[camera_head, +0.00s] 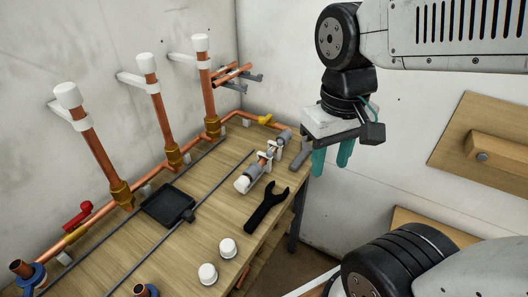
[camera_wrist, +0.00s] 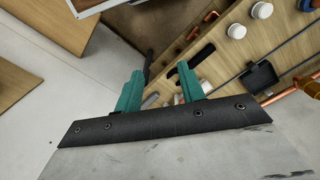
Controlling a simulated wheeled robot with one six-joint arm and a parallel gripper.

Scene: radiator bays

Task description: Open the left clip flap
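A short copper and grey pipe piece (camera_head: 254,171) lies along the right part of the wooden bench (camera_head: 210,178). Small white clip-like parts (camera_head: 277,153) sit around its middle. I cannot tell which is the left clip, or whether its flap is open or shut. My gripper (camera_head: 332,160) hangs in the air to the right of the bench, apart from the pipe piece. Its two teal fingers are spread with nothing between them. The wrist view also shows the spread fingers (camera_wrist: 160,72), with part of the bench beyond them.
A black wrench (camera_head: 266,207), white caps (camera_head: 228,248) and a black tray (camera_head: 168,205) lie on the bench. Upright copper pipes (camera_head: 98,152) with white tops line the wall. A red-handled valve (camera_head: 77,215) is at the left. Open air surrounds the gripper.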

